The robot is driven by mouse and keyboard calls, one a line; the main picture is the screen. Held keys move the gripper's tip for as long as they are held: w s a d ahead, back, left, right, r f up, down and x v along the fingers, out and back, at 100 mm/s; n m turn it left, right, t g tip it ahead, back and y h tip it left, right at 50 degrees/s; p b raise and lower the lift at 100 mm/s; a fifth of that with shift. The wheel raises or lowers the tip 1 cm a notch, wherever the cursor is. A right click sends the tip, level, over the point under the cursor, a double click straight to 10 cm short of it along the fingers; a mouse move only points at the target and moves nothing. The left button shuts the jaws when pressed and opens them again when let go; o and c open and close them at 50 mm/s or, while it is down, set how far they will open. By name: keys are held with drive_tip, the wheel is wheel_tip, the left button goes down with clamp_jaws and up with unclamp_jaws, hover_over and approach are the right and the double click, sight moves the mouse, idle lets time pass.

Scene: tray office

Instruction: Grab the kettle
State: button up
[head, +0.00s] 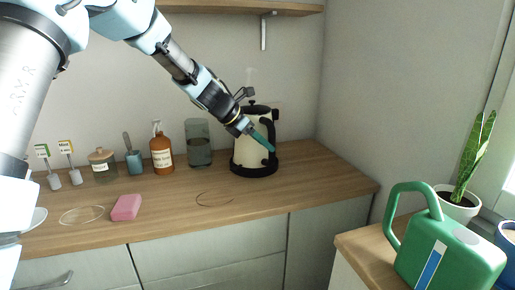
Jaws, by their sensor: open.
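A cream kettle (242,150) with a black lid, black handle and black base stands upright on the wooden counter near its back right corner. My gripper (266,143) reaches down from the upper left, in front of the kettle's upper right side in the picture. Its teal fingertips overlap the kettle's right edge near the handle. The gripper is open, and the kettle rests on its base. I cannot tell whether the fingers touch the handle, since they hide part of it.
Left of the kettle stand a grey-green glass container (199,143) and an amber pump bottle (161,152). A pink block (126,207) lies nearer the front of the counter (170,205). A green watering can (450,250) and a potted plant (457,207) stand at right. A shelf (240,6) hangs above.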

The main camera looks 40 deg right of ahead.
sight(271, 155)
drive_tip(key=x, duration=0.2)
drive_tip(key=p+x, duration=0.1)
drive_tip(key=x, duration=0.1)
drive_tip(key=shift+s+d+f, duration=0.1)
drive_tip(key=shift+s, duration=0.15)
clamp_jaws()
idle(1.1)
drive_tip(key=shift+w+d+r, duration=0.1)
drive_tip(key=shift+r, duration=0.1)
